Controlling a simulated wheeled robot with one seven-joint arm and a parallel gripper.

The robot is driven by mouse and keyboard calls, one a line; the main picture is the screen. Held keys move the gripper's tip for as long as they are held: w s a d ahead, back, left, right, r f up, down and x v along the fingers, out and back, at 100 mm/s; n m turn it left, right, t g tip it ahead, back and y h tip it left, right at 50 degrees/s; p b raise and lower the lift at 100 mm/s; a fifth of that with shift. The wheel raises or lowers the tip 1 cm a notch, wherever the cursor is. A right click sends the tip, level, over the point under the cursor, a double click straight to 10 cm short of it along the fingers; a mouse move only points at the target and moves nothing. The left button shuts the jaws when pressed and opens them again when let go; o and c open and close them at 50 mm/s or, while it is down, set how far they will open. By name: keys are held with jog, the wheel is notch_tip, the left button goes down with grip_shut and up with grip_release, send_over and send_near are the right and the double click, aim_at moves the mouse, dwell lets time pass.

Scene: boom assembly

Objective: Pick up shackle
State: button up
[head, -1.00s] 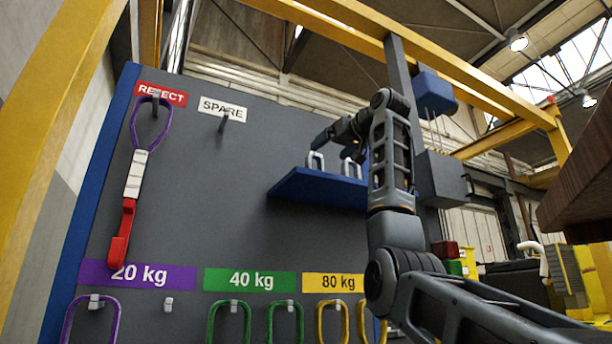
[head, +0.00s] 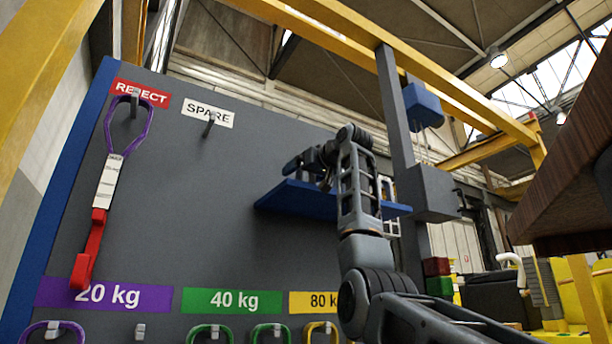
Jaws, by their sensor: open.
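A pale metal shackle (head: 380,187) stands on the blue shelf (head: 275,199), just right of my arm in the head view. Part of another shackle may show behind my wrist, but it is mostly covered. My gripper (head: 290,168) is at the shelf's left part, above its surface in the picture, pointing left and away from me. It is open, with nothing seen in it. The fingers are small and dark, so their exact distance from the shackles cannot be told.
The grey board carries a purple sling with a red end (head: 96,225) on the REJECT hook, an empty SPARE hook (head: 210,123), and several slings on lower hooks. A grey post (head: 392,110) with a hoist stands behind. A brown wooden edge (head: 575,180) juts in at right.

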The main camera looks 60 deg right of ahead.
jog(key=shift+w+d, duration=0.15)
jog(key=shift+w, duration=0.15)
jog(key=shift+c, duration=0.2)
jog(key=c, duration=1.2)
